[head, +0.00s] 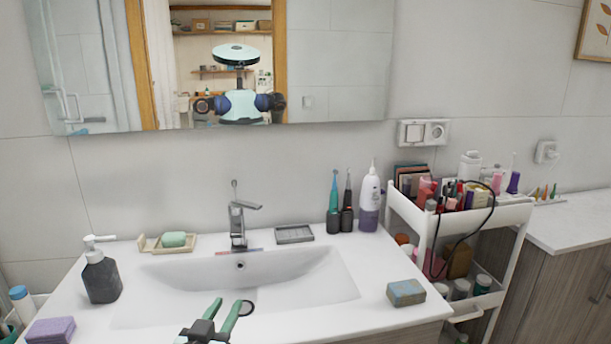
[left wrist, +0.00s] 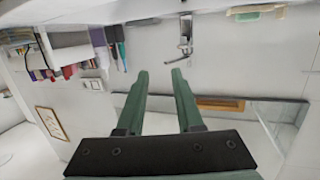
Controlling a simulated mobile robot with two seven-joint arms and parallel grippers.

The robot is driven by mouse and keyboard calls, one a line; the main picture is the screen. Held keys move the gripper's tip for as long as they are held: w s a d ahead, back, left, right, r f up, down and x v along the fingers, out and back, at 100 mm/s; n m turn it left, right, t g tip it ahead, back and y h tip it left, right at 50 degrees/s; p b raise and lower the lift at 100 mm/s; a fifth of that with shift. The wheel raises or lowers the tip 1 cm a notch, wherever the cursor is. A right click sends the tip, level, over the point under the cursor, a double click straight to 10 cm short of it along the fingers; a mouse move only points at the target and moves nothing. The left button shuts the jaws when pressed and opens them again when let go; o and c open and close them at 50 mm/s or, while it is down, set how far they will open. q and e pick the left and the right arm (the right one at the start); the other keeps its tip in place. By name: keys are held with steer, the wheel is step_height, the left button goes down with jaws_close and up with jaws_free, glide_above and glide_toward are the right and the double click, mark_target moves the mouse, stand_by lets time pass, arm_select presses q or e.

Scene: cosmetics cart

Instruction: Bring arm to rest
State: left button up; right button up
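My left gripper (head: 222,318) shows at the bottom of the head view, over the front of the white sink basin (head: 310,285). Its two green fingers are spread apart with nothing between them. In the left wrist view the same gripper (left wrist: 160,75) is open and empty, and the room appears upside down behind it. It touches nothing that I can see. My right gripper is not in either view.
A white cart (head: 510,216) full of cosmetics stands at the right.

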arm_select(q)
steer(key=s+f+g+p, duration=0.1)
steer(key=s+f+g, duration=0.1)
steer(key=s+f, duration=0.55)
steer(key=s+f+g, duration=0.2)
steer(key=s+f, duration=0.2)
steer(key=f, duration=0.6)
steer(key=s+a+f+g, duration=0.1)
steer(key=s+f, duration=0.4)
steer(key=s, duration=0.2)
steer(key=s+f+g, duration=0.1)
steer(key=s+f, duration=0.5)
steer(key=s, duration=0.2)
steer(key=shift+s+a+m+g+h+p, duration=0.25)
steer(key=shift+a+m+g+h+p, duration=0.05)
steer(key=shift+a+g+h+p, duration=0.15)
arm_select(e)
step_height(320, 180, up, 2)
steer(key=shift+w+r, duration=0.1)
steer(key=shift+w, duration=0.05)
